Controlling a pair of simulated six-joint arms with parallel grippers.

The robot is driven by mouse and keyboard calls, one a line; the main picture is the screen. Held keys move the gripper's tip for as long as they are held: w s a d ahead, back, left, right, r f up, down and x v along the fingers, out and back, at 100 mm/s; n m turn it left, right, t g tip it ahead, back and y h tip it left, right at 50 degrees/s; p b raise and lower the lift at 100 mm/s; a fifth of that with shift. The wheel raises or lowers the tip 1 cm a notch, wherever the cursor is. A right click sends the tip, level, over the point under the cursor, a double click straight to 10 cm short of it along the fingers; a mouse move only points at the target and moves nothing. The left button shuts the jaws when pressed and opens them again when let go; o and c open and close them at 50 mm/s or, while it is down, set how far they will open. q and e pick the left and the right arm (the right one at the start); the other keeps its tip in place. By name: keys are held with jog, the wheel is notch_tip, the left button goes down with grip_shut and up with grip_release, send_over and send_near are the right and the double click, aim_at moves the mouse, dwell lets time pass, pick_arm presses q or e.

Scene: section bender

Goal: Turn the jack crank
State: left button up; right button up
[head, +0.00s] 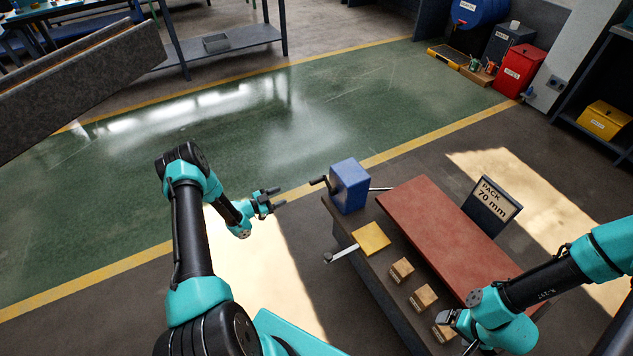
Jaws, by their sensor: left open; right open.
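A blue box (350,186) stands at the far left corner of the dark bench. A dark-handled crank (322,182) sticks out of its left side, and a thin rod runs from its right side to the red slab. A second pale lever with a dark knob (340,255) sticks out from the bench's left side, lower down. I cannot tell which is the jack crank. My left gripper (277,198) is open and empty, left of the blue box and apart from its crank. My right gripper (457,329) is open by the nearest wooden block, partly hidden by its own arm.
A red slab (440,232) covers much of the bench (365,286). A yellow plate (371,238) and wooden blocks (401,271) lie along its left side. A sign (491,204) reads "PACK 70 mm". Open green floor (240,130) lies beyond my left gripper.

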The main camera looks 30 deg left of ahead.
aim_at(323, 178)
pick_arm(q)
jog(key=x, duration=1.7)
jog(key=shift+w+d, duration=0.2)
jog(key=shift+c, duration=0.5)
grip_shut()
